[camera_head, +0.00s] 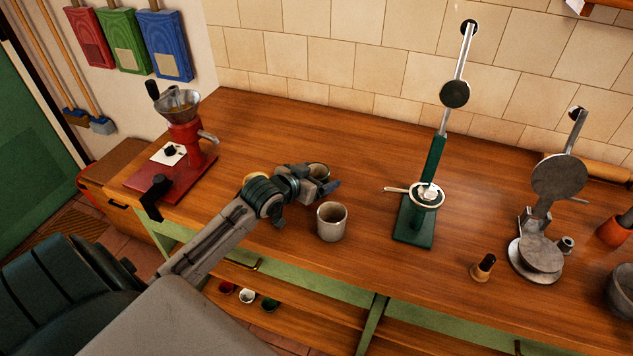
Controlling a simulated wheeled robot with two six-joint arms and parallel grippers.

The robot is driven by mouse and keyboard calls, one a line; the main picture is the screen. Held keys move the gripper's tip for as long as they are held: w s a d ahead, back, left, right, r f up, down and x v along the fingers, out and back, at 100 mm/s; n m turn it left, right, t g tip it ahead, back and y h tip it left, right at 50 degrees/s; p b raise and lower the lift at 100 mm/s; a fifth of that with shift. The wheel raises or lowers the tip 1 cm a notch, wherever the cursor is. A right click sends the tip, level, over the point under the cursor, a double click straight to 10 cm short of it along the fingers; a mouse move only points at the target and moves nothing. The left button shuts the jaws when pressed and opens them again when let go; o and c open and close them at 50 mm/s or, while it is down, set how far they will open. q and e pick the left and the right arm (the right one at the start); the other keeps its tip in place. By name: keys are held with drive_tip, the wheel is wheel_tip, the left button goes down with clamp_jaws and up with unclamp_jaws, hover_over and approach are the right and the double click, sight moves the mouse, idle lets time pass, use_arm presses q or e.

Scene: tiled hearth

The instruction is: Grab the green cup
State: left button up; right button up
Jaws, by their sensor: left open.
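A small green cup (270,304) is on the shelf below the wooden counter, beside a white cup (247,295) and a red cup (226,287). My left gripper (322,183) is open above the counter, well above and to the right of the green cup. A grey-beige cup (318,169) shows just behind the gripper, partly hidden by it; I cannot tell whether they touch. Another grey-beige cup (332,222) stands upright on the counter in front of the gripper. My right gripper is not in view.
The counter's front edge overhangs the shelf. The back middle is clear.

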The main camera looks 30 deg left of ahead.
use_arm(q)
drive_tip(key=c, duration=1.1)
drive_tip(key=shift+r, duration=0.1)
drive_tip(key=shift+c, duration=0.2)
